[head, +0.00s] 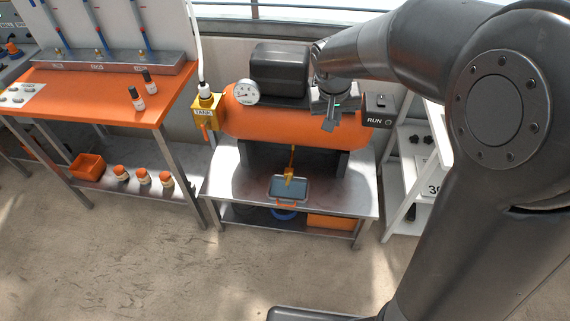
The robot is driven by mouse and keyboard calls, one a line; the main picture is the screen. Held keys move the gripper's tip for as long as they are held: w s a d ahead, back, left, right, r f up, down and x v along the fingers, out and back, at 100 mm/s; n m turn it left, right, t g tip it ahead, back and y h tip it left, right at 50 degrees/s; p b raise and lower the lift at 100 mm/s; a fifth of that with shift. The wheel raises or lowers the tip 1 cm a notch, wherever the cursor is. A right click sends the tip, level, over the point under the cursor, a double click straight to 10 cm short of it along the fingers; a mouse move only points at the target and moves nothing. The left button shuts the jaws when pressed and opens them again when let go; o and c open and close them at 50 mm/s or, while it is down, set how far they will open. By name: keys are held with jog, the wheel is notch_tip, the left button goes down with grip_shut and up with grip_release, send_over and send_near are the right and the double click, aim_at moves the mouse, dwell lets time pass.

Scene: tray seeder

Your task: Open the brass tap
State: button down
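The brass tap (289,174) is a small yellow-gold fitting at the lower end of a thin brass pipe under the orange tank (255,126). It hangs over a shallow blue-grey tray (297,190) on the metal bench. Its handle is too small to make out. My gripper (331,122) is in front of the right part of the tank, above and to the right of the tap and apart from it. Its fingers point down and look dark; whether they are open or shut is unclear, and no held object shows.
A yellow valve box marked TANK (206,108) with an orange lever is left of the tank. A gauge (246,92) and a black RUN box (378,108) flank the tank top. An orange table (90,90) with bottles stands left, white shelves (402,165) right. Floor in front is clear.

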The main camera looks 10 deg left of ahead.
jog(key=w+a+f+n, duration=0.1)
jog(key=w+a+f, duration=0.1)
jog(key=a+f, duration=0.4)
jog(key=w+a+f+n+h, duration=0.1)
jog(key=w+a+f, duration=0.2)
jog(key=a+f, duration=0.4)
jog(key=w+a+f+n, duration=0.1)
jog(key=a+f, duration=0.6)
jog(key=f, duration=1.2)
jog(key=shift+w+a+g+h, duration=0.3)
jog(key=shift+w+g, duration=0.1)
jog(key=shift+w, duration=0.4)
jog(key=shift+d, duration=0.1)
send_over(287, 181)
jog(key=s+a, duration=0.1)
jog(key=a, duration=0.1)
jog(key=shift+d+f, duration=0.15)
jog(key=shift+f, duration=2.35)
jog(key=shift+d+f, duration=0.1)
jog(key=shift+f, duration=2.35)
